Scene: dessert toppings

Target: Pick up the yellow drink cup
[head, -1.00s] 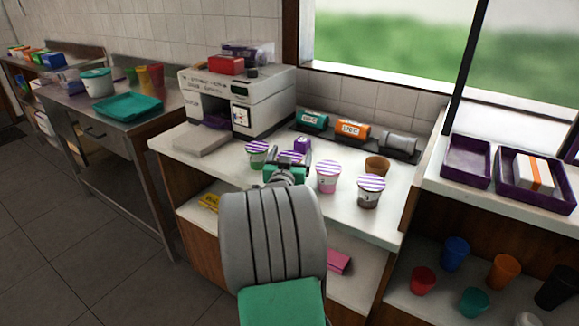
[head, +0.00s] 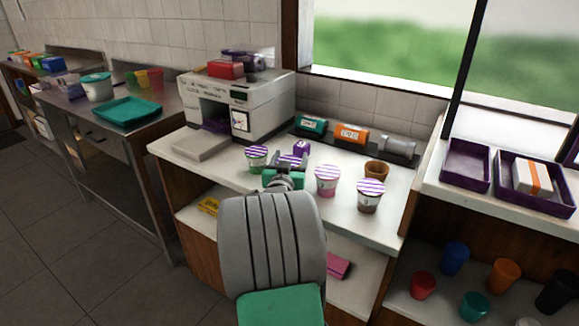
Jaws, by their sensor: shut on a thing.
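My gripper (head: 288,166) is in front of the white counter, seen from behind. It is shut around a cup with a purple-and-white striped lid (head: 291,159); my gripper hides most of that cup, including its body colour. I cannot tell whether the cup touches the counter. A yellowish drink cup (head: 143,77) stands on the steel table at the far left, between a green cup (head: 131,78) and a red cup (head: 156,77), well away from my gripper.
Other striped-lid cups stand at left (head: 256,158) and right (head: 327,180) of my gripper. A brown cup (head: 376,171) stands behind. A white machine (head: 215,98) and canisters (head: 350,134) line the back. Purple trays (head: 466,163) are at right, coloured cups (head: 455,257) below.

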